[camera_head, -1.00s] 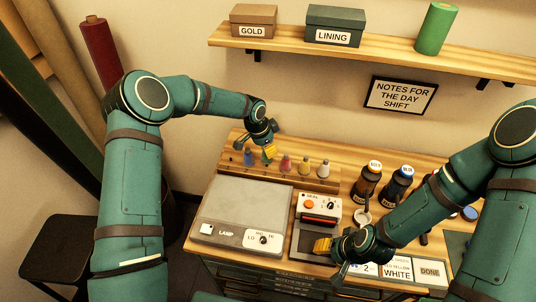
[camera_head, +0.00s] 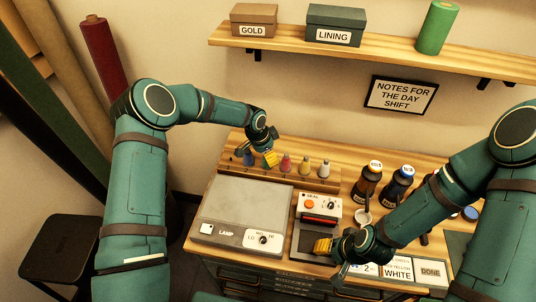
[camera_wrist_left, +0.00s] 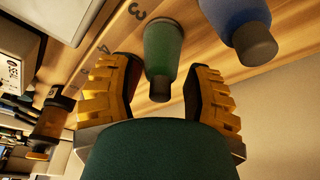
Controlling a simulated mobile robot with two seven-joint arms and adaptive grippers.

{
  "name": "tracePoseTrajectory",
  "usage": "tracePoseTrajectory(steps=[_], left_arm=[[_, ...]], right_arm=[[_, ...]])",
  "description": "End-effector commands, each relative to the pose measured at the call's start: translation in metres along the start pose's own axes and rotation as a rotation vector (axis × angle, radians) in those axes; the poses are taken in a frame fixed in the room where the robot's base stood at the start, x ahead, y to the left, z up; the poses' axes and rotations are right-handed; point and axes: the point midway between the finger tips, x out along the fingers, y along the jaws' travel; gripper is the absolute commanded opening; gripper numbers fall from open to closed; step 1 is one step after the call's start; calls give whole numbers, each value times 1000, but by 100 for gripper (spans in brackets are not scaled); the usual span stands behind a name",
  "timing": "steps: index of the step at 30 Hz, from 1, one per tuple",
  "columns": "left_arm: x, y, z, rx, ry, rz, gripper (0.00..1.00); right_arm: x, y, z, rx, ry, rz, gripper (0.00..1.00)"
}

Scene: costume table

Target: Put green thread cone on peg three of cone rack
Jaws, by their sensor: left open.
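The green thread cone (camera_wrist_left: 163,50) shows in the left wrist view between the fingers of my left gripper (camera_wrist_left: 160,95). The gripper is open, with a gap on each side of the cone. The cone is at the cone rack (camera_head: 318,183), close to the printed number 3; its seating on the peg is hidden. A blue cone (camera_wrist_left: 240,30) stands beside it. In the head view my left gripper (camera_head: 264,158) hides the green cone and is just right of the blue cone (camera_head: 249,159). My right gripper (camera_head: 325,248) is low over the table front, its fingertips unclear.
Red (camera_head: 286,164), yellow (camera_head: 304,167) and white (camera_head: 324,169) cones stand right of my left gripper. A grey lamp box (camera_head: 240,212) and a sealer (camera_head: 318,208) lie in front. Dark bottles (camera_head: 368,185) stand right. A shelf (camera_head: 380,50) is above.

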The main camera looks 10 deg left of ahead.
Motion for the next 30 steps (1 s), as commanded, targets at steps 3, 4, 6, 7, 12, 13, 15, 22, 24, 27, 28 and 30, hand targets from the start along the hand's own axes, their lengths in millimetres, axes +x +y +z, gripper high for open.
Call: tracePoseTrajectory(steps=[3, 4, 6, 7, 12, 13, 15, 22, 24, 27, 28, 30], left_arm=[[-3, 0, -1, 0, 0, 0, 50], [-5, 0, -1, 0, 0, 0, 50], [-13, -1, -1, 0, 2, -2, 50], [-18, -1, -1, -1, 2, -3, 50], [-53, -1, -1, 0, 2, -4, 50], [-60, -1, -1, 0, 2, -4, 50], [-74, -1, -1, -1, 1, -3, 50], [-110, -1, -1, 0, 1, -2, 50], [-116, 0, -1, 0, 0, -1, 50], [-122, 0, -1, 0, 0, 0, 50], [-122, 0, -1, 0, 0, 0, 50], [-123, 0, -1, 0, 0, 1, 50]], right_arm=[[-4, -1, 0, 0, 0, 0, 47], [-5, -2, -1, 0, 0, -1, 47], [-4, -1, -1, 0, 0, -1, 47], [-4, -1, 0, 0, 0, -1, 47], [-4, -1, 0, 0, 0, -1, 47], [-4, -1, 0, 0, 0, -1, 47], [-4, -1, 0, 0, 0, -1, 47], [-4, -1, 0, 0, 0, -1, 47], [-4, -2, 0, 0, 0, -1, 47], [-5, -2, 0, 0, 0, -1, 47], [-5, -2, 0, 0, 0, -1, 47], [-5, -2, 0, 0, 0, -1, 47]])
